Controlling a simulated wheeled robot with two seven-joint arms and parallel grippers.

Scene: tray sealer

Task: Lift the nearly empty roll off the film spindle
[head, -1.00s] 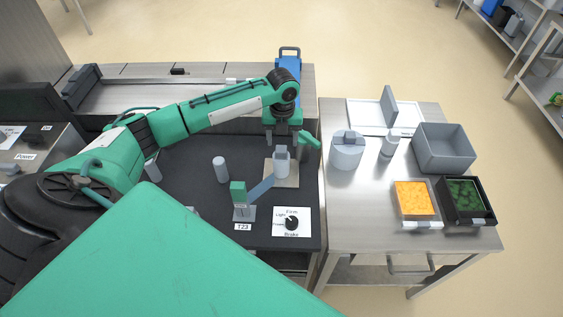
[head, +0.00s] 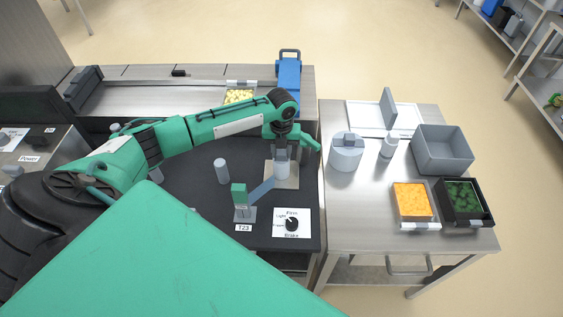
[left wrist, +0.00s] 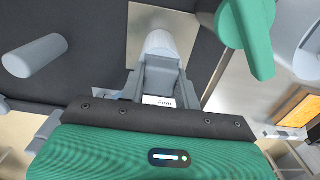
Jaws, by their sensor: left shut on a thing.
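The small grey roll (head: 282,171) stands upright over a light square plate (head: 292,183) on the dark worktop. It also shows in the left wrist view (left wrist: 161,43), its top end between my fingers. My left gripper (head: 281,155) reaches down from above and is shut on the roll's upper part; in the left wrist view its two grey fingers (left wrist: 160,72) flank it. The spindle inside the roll is hidden. A blue-grey arm on a green-topped post (head: 239,194) stands just in front. My right gripper is not in view.
A brake dial (head: 291,223) lies in front of the roll. A grey cylinder (head: 221,171) stands to its left. The right-hand steel table holds a larger grey roll (head: 346,152), a grey bin (head: 443,149) and two filled trays, orange (head: 411,201) and green (head: 464,197).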

